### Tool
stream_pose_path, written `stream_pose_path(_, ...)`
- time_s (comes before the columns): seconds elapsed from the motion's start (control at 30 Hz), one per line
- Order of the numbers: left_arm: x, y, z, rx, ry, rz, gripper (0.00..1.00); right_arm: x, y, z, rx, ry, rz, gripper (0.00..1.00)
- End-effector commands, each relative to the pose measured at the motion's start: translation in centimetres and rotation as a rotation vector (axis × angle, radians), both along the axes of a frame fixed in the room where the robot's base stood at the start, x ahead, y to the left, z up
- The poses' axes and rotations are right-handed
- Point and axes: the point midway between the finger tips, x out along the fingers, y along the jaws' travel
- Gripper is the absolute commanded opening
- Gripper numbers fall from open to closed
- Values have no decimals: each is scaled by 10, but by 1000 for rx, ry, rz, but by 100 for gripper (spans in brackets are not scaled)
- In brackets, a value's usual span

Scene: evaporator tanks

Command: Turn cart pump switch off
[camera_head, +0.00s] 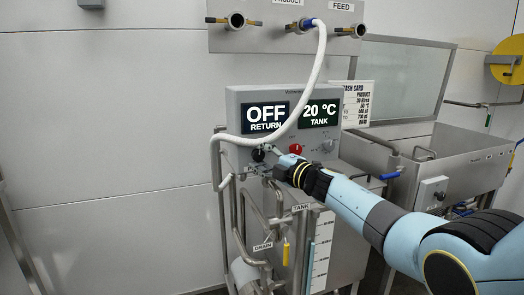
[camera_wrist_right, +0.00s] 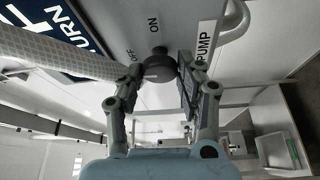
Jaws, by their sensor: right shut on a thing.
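The cart pump switch (camera_wrist_right: 159,68) is a round black knob on the grey control panel, between my right gripper's fingers in the wrist view. The printed words OFF, ON and PUMP are around it. I cannot tell clearly which word its mark points to. In the head view the knob (camera_head: 258,155) sits at the panel's lower left, below the display (camera_head: 266,115) reading OFF RETURN. My right gripper (camera_wrist_right: 158,78) is shut on the knob; it also shows in the head view (camera_head: 268,160), reaching in from the right. My left gripper is not in view.
A white hose (camera_head: 309,88) loops down across the panel. A red knob (camera_head: 296,148) and a grey knob (camera_head: 327,145) are to the right, under the 20 °C TANK display (camera_head: 320,113). Pipes and a yellow-handled drain valve (camera_head: 286,252) are below. A steel sink (camera_head: 460,160) stands right.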

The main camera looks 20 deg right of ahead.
Motion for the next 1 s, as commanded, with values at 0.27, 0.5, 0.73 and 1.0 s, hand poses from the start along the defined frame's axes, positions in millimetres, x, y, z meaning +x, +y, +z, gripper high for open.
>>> stream_pose_path(0.27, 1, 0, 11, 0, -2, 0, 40, -1, 1, -1, -98, 1, 0, 4)
stream_pose_path(0.5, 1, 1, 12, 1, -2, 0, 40, -1, 1, -2, -124, 0, 0, 4)
stream_pose_path(0.73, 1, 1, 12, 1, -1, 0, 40, -1, 1, -3, -124, 0, 1, 4)
stream_pose_path(1.0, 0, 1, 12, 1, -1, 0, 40, -1, 1, -2, -124, -1, 0, 57)
